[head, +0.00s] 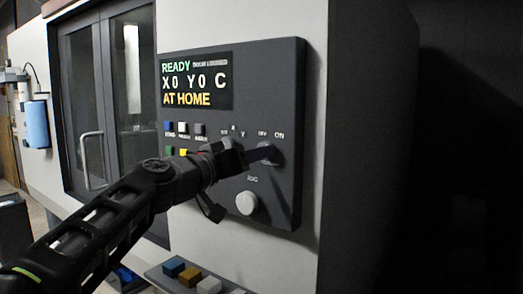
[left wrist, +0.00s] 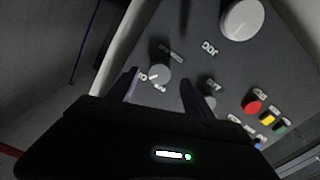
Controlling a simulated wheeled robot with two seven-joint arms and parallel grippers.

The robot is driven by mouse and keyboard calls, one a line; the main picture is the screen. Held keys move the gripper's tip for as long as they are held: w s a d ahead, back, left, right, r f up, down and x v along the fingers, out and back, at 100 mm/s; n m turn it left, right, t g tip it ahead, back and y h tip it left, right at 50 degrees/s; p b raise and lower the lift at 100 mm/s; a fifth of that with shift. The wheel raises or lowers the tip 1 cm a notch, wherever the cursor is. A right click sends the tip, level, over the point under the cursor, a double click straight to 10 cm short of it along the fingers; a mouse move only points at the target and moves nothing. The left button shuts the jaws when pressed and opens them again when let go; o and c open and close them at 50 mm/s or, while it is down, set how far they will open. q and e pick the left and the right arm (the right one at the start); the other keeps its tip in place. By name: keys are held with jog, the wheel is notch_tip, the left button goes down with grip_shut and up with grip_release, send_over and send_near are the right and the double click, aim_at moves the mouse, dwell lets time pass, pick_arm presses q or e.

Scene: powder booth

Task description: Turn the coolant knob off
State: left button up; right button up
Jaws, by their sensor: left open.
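The coolant knob (left wrist: 159,74) is a small round grey knob on the dark control panel. In the left wrist view its white pointer mark faces the lower left, on the ON side of its small labels. My left gripper (left wrist: 160,84) is open, with one dark finger on each side of the knob; I cannot tell whether either finger touches it. In the head view my left gripper (head: 262,153) reaches the panel just below the OFF and ON labels and largely hides the knob. My right gripper is in neither view.
The panel (head: 285,200) carries a large pale JOG dial (head: 246,203) below the gripper. An axis knob (left wrist: 207,101) is close beside one finger. Several coloured buttons, including a red one (left wrist: 252,106), are nearby. A ledge with coloured blocks (head: 190,277) is below.

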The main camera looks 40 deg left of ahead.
pick_arm(q)
jog(key=w+p, duration=0.1)
jog(key=w, duration=0.3)
jog(key=shift+w+a, duration=0.1)
jog(key=shift+w, duration=0.1)
jog(key=shift+c, duration=0.5)
grip_shut()
